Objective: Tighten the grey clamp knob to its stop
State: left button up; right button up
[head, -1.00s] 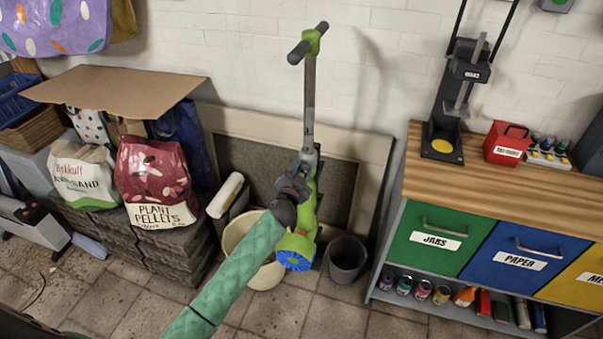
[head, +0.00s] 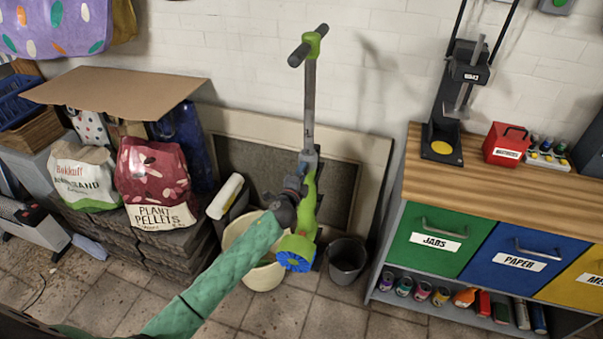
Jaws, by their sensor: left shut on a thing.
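A green and grey long-handled tool (head: 311,100) with a crossbar on top and a blue wheel at its foot leans upright against the wall. A grey clamp (head: 309,157) sits on its shaft where the grey tube meets the green lower body. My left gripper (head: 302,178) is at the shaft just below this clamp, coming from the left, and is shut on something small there. I take it to be the grey clamp knob, but the fingers and wrist hide it, so its turn cannot be seen. My right gripper is not in view.
A cream bucket (head: 262,276) stands behind my left forearm, and a dark grey bucket (head: 347,262) is right of the tool. A wooden-topped cabinet (head: 480,185) with labelled drawers is at the right. Stacked bags (head: 155,180) are at the left.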

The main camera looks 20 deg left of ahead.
pick_arm(q)
jog(key=shift+m+p, duration=0.55)
jog(key=shift+m, duration=2.15)
jog(key=o, duration=1)
jog(key=shift+c, duration=0.2)
jog(key=s+b, duration=0.2)
jog(key=s, duration=0.5)
jog(key=shift+s+a, duration=0.15)
jog(key=shift+s, duration=0.25)
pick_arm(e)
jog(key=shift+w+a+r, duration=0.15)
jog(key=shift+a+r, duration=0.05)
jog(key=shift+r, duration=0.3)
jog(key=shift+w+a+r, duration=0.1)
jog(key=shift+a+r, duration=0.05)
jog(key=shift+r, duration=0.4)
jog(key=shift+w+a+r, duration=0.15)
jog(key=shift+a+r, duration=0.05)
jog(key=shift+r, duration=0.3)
